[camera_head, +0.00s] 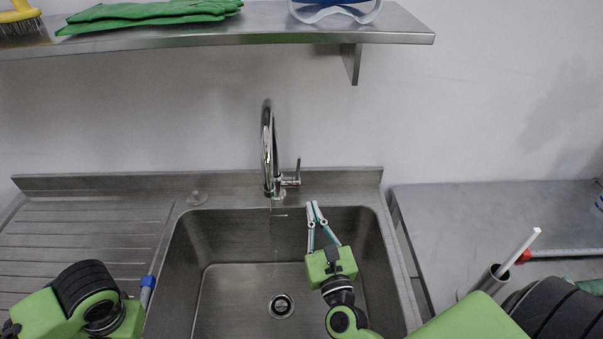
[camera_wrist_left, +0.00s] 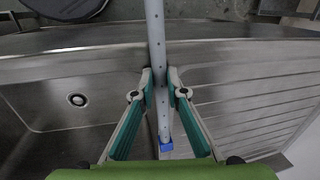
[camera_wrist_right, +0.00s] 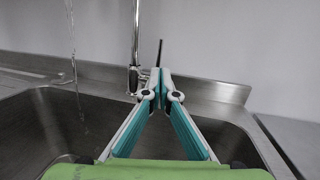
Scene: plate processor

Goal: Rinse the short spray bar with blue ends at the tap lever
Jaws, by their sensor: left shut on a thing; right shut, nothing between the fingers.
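The spray bar (camera_wrist_left: 153,35) is a grey tube with a row of small holes and a blue end (camera_wrist_left: 166,145). My left gripper (camera_wrist_left: 159,82) is shut on it over the sink's left rim. In the head view only its blue end (camera_head: 148,282) and a short grey piece show; its other end is out of view. The chrome tap (camera_head: 268,150) has its lever (camera_head: 298,168) upright on the right side. A thin water stream (camera_wrist_right: 73,62) falls from the tap. My right gripper (camera_head: 314,206) is shut and empty, its tips just in front of and below the lever.
The steel sink (camera_head: 225,250) has a drain (camera_head: 281,306). A ribbed drainboard (camera_head: 80,235) lies left, a steel table (camera_head: 450,215) right. A metal tube with a white rod (camera_head: 520,250) stands at the right. A shelf (camera_head: 240,35) with green gloves (camera_head: 150,12) hangs above.

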